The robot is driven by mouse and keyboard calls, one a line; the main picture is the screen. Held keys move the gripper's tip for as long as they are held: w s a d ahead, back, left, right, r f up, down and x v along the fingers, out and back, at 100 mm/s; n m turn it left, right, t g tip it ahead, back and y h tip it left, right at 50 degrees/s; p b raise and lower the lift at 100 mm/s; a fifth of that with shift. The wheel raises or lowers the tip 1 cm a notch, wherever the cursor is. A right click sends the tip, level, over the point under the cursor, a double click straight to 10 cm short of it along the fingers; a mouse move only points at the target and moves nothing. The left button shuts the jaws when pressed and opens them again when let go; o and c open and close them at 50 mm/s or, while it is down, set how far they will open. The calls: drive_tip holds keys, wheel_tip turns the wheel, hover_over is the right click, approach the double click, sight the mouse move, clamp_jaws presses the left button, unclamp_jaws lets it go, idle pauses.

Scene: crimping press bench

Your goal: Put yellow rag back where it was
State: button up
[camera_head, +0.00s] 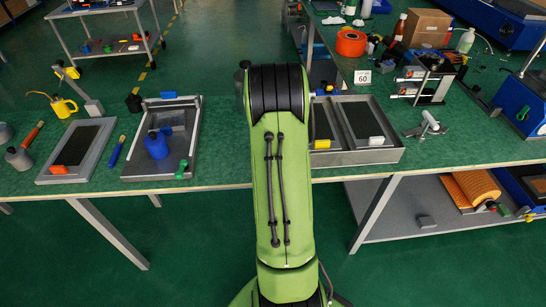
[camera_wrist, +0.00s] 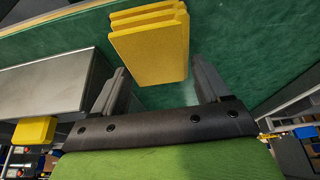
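The yellow rag (camera_wrist: 150,47) is a thick folded block with several layers along its upper edge in the wrist view. My gripper (camera_wrist: 158,68) has one finger at each side of the rag. In the head view my green arm hides the gripper and this rag.
A grey metal tray (camera_head: 357,158) with dark inserts and a small yellow block (camera_head: 321,144) stands right of my arm. Bare green bench (camera_head: 222,135) lies between the trays.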

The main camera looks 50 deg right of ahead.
drive_tip(key=shift+o, duration=1.3)
drive_tip(key=p+v, duration=0.3)
drive_tip(key=v, duration=0.9)
drive_tip(key=w+a+r+n+t, duration=0.1)
drive_tip(key=w+a+r+n, duration=0.2)
drive_tip(key=a+r, duration=0.65)
drive_tip(key=s+a+r+n+y, duration=0.1)
drive_tip(key=s+a+n, duration=0.1)
drive_tip(key=s+a, duration=0.2)
drive_tip(key=s+a+r+n+t+y, duration=0.1)
drive_tip(key=s+a, duration=0.3)
drive_tip(key=a, duration=0.7)
drive_tip(key=s+a+r+n+y, duration=0.1)
drive_tip(key=s+a+r+n, duration=0.1)
drive_tip(key=a, duration=0.5)
drive_tip(key=s+n, duration=0.1)
drive_tip(key=s, duration=0.1)
drive_tip(key=shift+s+a+r+n+t, duration=0.15)
drive_tip(key=shift+s+r+n+t, duration=0.15)
drive_tip(key=shift+s+n, duration=0.1)
